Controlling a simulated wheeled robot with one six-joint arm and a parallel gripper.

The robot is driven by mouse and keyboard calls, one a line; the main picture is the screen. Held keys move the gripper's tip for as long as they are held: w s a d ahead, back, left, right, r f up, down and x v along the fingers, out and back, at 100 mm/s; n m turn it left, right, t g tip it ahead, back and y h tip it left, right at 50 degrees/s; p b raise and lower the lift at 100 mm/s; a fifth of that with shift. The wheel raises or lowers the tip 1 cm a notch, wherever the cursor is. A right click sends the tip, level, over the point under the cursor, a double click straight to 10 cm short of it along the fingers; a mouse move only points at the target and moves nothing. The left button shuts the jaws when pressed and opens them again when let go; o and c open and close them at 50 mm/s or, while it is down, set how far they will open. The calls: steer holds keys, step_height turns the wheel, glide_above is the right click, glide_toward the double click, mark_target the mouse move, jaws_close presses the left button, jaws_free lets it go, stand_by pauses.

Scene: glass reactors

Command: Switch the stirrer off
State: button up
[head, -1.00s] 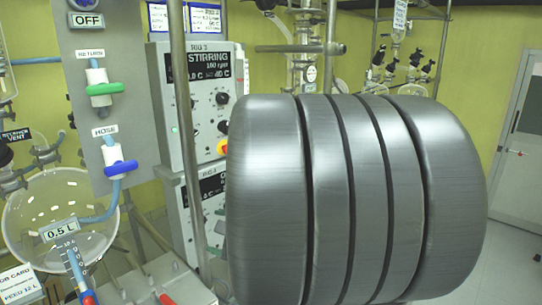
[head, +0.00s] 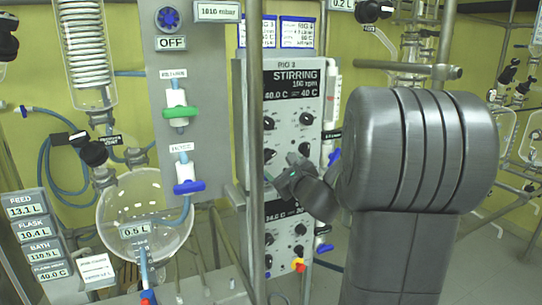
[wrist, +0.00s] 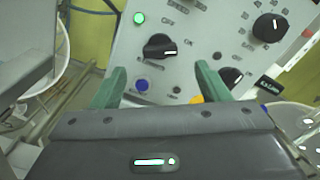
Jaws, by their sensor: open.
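The upper control box of rig 3 (head: 328,95) has a display (head: 292,82) reading STIRRING, about 150 rpm. Black knobs sit below the display. The wrist view shows the panel close up and tilted, with a black knob (wrist: 160,46) just beyond my fingertips, its white mark pointing right. A lit green lamp (wrist: 139,18) is above it and a blue button (wrist: 141,85) below it. My gripper (wrist: 160,72) is open, its green fingers apart and empty, one on each side below that knob. In the head view my gripper (head: 287,180) is at the box's lower part, partly hiding it.
Two more black knobs are in the wrist view, at the upper right (wrist: 270,28) and beside the right finger (wrist: 231,76). A metal pole (head: 256,130) stands before the box. A second control box (head: 290,212) is below. A glass vessel (head: 120,200) stands left.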

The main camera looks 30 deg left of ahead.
mark_target(270, 157)
steer(key=p+x, duration=0.1)
steer(key=x, duration=0.6)
steer(key=shift+w+a, duration=0.15)
steer(key=shift+a, duration=0.15)
steer(key=c, duration=1)
